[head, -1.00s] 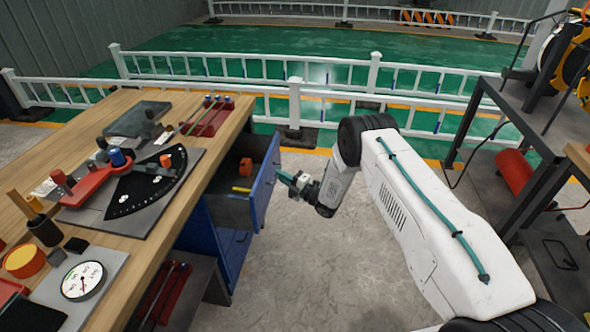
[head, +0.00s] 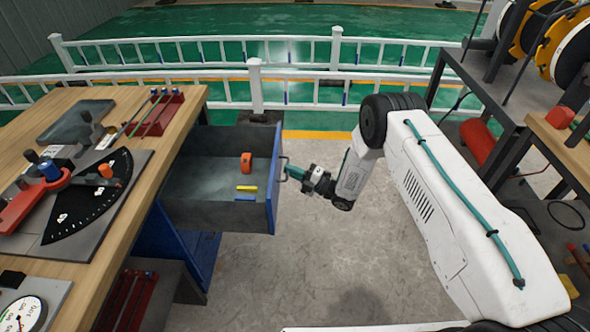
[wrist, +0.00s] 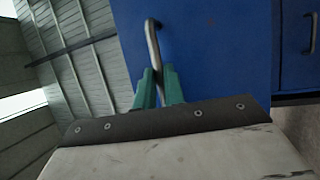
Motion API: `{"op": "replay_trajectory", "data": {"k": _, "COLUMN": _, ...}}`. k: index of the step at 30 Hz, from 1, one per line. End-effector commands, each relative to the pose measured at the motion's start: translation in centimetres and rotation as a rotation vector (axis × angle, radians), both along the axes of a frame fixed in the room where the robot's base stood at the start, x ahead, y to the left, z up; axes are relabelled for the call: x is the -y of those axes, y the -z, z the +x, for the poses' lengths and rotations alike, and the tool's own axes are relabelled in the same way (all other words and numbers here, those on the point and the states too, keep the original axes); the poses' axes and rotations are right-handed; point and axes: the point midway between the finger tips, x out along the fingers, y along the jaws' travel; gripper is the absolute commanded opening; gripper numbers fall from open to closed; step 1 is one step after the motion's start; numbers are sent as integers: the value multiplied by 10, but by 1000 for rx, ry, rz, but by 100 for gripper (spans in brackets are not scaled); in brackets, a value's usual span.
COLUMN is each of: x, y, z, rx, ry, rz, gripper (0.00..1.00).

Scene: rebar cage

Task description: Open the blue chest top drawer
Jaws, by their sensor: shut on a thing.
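The blue chest (head: 200,250) stands under the wooden bench. Its top drawer (head: 200,211) is pulled well out to the right, showing a grey interior. Inside the drawer lie an orange ring-shaped thing (head: 246,162) and small yellow and blue bars (head: 246,190). My gripper (head: 287,169) is at the drawer's blue front, on its outer side. In the wrist view, its teal fingers (wrist: 159,90) are shut on the metal drawer handle (wrist: 153,45). The lower end of the handle is hidden between the fingers.
The wooden bench (head: 130,215) at the left carries a black dial plate, a red rack and a gauge. A dark metal shelf (head: 480,85) with a red cylinder below it stands at the right. White railings (head: 300,88) cross behind.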

Motion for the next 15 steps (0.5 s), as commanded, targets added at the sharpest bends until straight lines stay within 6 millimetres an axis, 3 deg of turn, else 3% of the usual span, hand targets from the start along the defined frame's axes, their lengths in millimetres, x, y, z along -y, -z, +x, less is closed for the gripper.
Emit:
{"op": "replay_trajectory", "data": {"k": 9, "x": 0, "y": 1, "z": 0, "rx": -1, "ry": 0, "rz": -2, "gripper": 0}}
{"op": "replay_trajectory", "data": {"k": 12, "x": 0, "y": 1, "z": 0, "rx": -1, "ry": 1, "rz": -2, "gripper": 32}}
{"op": "replay_trajectory", "data": {"k": 15, "x": 0, "y": 0, "z": 0, "rx": -1, "ry": 1, "rz": -1, "gripper": 32}}
